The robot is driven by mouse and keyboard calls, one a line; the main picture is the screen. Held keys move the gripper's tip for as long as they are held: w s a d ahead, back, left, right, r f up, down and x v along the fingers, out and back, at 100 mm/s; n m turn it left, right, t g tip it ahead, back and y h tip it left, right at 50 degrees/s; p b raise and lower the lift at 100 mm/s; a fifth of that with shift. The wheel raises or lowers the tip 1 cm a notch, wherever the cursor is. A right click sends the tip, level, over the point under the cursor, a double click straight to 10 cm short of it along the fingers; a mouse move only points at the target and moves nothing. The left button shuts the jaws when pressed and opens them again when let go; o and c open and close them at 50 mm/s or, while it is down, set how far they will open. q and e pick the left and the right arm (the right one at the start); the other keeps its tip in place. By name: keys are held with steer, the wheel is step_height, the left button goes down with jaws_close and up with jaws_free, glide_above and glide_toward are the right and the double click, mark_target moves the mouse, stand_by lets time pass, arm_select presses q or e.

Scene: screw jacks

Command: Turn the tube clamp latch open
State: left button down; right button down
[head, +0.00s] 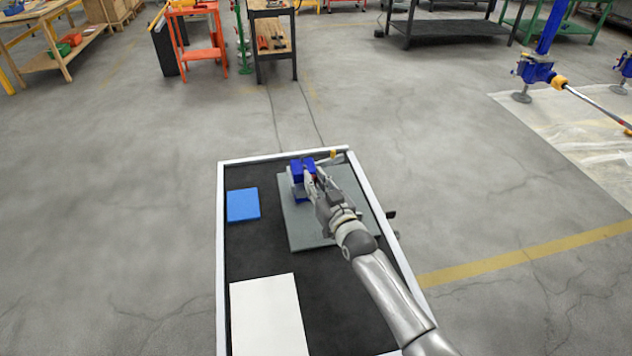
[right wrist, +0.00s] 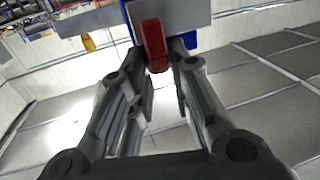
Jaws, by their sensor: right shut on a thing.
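A blue tube clamp (head: 297,170) stands on a grey plate (head: 308,236) on the cart top. In the right wrist view its red latch (right wrist: 152,42) points toward the camera, in front of a grey metal face and blue parts. My right gripper (head: 311,180) reaches the clamp from the lower right in the head view. In the right wrist view the right gripper (right wrist: 163,68) has its fingertips on both sides of the red latch, shut on it. The gripper hides part of the clamp in the head view. My left gripper is not in view.
The black cart top with a white rim (head: 221,260) also holds a blue block (head: 243,204) and a white panel (head: 268,315). Bare floor surrounds the cart. A blue screw jack (head: 537,70) stands far right, and an orange stand (head: 200,55) and benches stand at the back.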

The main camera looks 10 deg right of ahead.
steer(key=shift+d+n+y+b, duration=0.1)
steer(key=shift+n+y+b, duration=0.2)
steer(key=shift+b, duration=0.1)
steer(key=c, duration=1.3)
jaws_free()
steer(key=shift+c, duration=0.2)
steer(key=shift+s, duration=0.1)
steer(key=v, duration=1.1)
steer(key=shift+s+d, duration=0.15)
steer(key=shift+s, duration=0.2)
